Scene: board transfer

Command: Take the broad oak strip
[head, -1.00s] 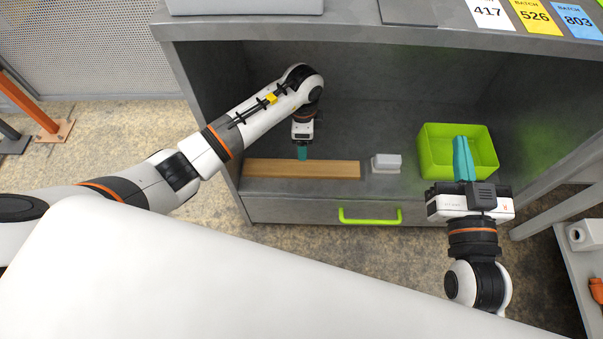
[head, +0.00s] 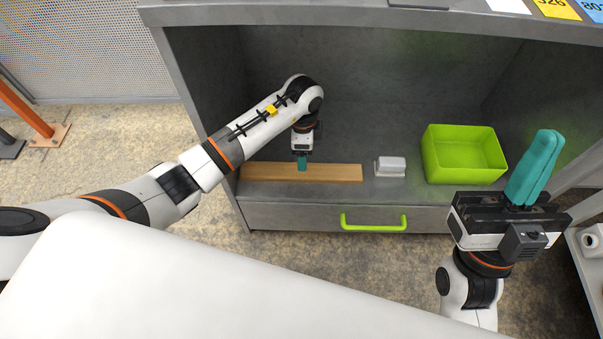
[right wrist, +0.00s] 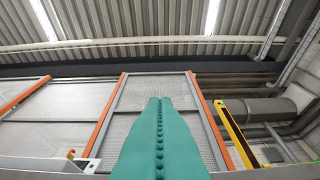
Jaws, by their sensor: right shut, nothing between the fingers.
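The broad oak strip (head: 335,173) is a long, light-brown board lying flat near the front edge of the shelf in the head view. My left gripper (head: 302,168) points down over its middle, the teal fingertips overlapping the strip in the picture. I cannot tell whether the fingers touch the strip, or whether they are open or shut. My right gripper (head: 546,142) is raised at the right in front of the shelf, its teal fingers pressed together and empty. They also show closed in the right wrist view (right wrist: 160,110).
A small white block (head: 390,166) lies right of the strip. A green bin (head: 462,156) stands further right and looks empty. The drawer below has a green handle (head: 374,224). The cabinet's left side wall and top surround the left arm's reach.

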